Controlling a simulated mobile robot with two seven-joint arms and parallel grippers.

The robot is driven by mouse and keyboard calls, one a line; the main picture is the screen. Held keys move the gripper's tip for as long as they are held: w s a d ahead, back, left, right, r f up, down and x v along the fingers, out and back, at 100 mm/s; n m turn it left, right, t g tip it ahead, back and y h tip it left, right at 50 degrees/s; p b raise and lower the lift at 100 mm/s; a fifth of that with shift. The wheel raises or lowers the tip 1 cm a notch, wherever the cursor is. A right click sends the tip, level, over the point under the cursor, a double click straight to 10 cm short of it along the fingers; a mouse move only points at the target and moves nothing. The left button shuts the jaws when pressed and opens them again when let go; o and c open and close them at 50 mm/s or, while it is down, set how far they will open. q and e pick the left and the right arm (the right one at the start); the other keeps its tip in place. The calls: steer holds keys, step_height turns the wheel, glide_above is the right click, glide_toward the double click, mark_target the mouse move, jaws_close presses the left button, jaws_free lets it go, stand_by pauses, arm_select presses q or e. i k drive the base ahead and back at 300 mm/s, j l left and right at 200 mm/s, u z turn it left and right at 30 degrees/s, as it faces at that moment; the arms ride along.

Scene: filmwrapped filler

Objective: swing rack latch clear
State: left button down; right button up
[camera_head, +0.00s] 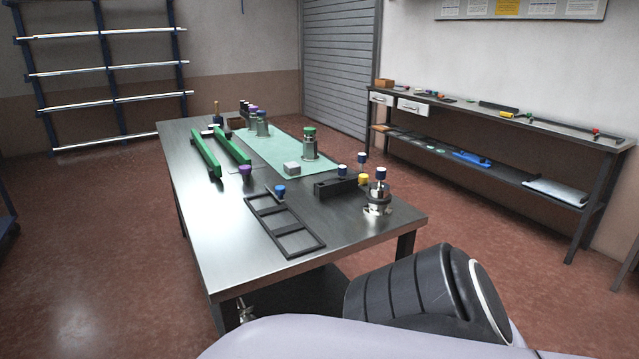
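A dark, flat rack frame (306,250) with open bays lies on the near part of the metal table (220,262). A blue-topped knob (280,189) stands at its far right corner. Two green bars (206,152) lie farther back, with a purple-topped knob (245,170) at the near end of the right one. I cannot tell which part is the rack latch. Neither of my grippers is in view; only parts of my own body show at the bottom.
A metal cylinder fixture (377,202) stands near the right corner. A side bench (560,137) lines the right wall. The table's near left is bare.

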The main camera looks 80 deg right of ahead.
mark_target(278, 193)
steer(key=z, duration=2.55)
